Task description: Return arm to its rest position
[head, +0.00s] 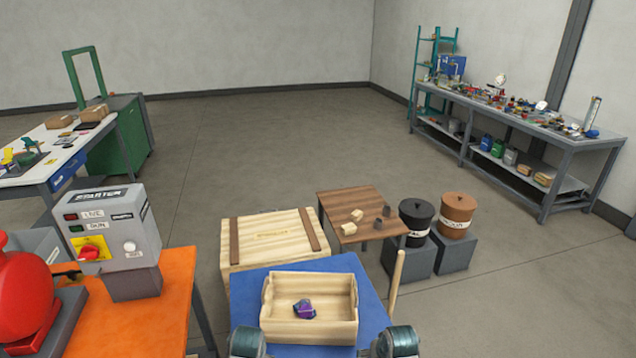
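Two rounded grey-teal parts of my own arms show at the bottom edge of the head view, one on each side of the wooden tray. No gripper fingers show, so both grippers are out of view. The light wooden tray (340,328) sits on a blue-topped table (240,300) right in front of me. A small purple and dark object (304,309) lies inside the tray, apart from my visible arm parts.
An orange table (165,325) at left bears a grey starter box (115,225) and a red pump (22,300). A wooden crate (270,255), brown table (345,197) and two lidded buckets (415,222) stand beyond. A cluttered workbench (465,125) is at right. Open floor lies between.

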